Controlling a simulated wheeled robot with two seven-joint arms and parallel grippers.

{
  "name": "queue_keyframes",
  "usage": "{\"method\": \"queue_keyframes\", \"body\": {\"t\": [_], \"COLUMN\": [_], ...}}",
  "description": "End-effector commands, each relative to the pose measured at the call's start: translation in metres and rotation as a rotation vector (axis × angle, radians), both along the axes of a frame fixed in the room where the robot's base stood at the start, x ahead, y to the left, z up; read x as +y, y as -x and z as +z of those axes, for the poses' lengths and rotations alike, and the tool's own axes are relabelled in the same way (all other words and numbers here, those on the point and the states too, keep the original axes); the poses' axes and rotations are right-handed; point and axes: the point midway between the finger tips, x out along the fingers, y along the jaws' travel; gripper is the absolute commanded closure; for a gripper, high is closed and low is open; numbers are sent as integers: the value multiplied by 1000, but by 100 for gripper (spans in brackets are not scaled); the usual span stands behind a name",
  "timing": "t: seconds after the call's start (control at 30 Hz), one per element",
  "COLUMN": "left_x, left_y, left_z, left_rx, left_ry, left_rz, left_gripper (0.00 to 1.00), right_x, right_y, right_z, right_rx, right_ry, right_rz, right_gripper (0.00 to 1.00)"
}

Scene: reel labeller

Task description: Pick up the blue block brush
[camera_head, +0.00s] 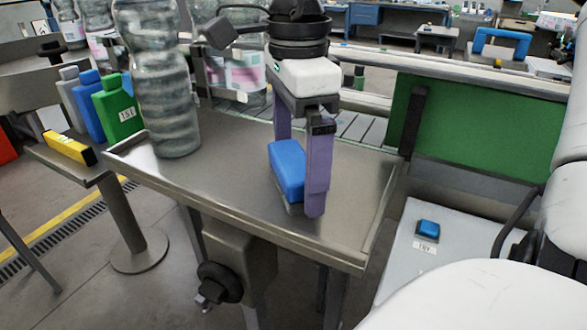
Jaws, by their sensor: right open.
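The blue block brush (288,168) stands on the metal table (225,185), with its blue body above a greyish base. My right gripper (301,190) points down over it, with its purple fingers open. One finger is at the right side of the brush and reaches low near the table top. The other finger is at the far left side, and its lower part is hidden behind the brush. I cannot tell whether either finger touches the brush. My left gripper is not in view.
A large clear bottle (158,80) stands left on the table. A green panel (465,125) stands at right, above a blue button (428,229).

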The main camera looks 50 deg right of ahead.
Motion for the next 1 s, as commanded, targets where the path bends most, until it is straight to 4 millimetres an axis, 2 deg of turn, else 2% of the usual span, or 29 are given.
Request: {"method": "queue_keyframes", "body": {"t": [0.27, 0.37, 0.5, 0.57, 0.8, 0.87, 1.0], "left_x": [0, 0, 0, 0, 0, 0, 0], "left_y": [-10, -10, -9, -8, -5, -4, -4], "left_z": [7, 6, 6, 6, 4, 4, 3], "left_rx": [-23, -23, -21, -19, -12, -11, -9], "left_ry": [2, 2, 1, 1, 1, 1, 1], "left_rz": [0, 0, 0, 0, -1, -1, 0], "left_gripper": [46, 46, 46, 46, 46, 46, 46], "right_x": [0, 0, 0, 0, 0, 0, 0], "right_y": [0, 0, 0, 0, -1, -1, -2], "right_z": [-6, -5, -5, -5, 0, 7, 33], "right_rx": [-1, -1, -1, -2, -4, -5, -7], "right_ry": [0, 0, 0, 0, 1, 1, 2], "right_rz": [-1, -1, -1, -1, -1, -2, -2], "right_gripper": [0, 14, 37, 44, 44, 44, 44]}}
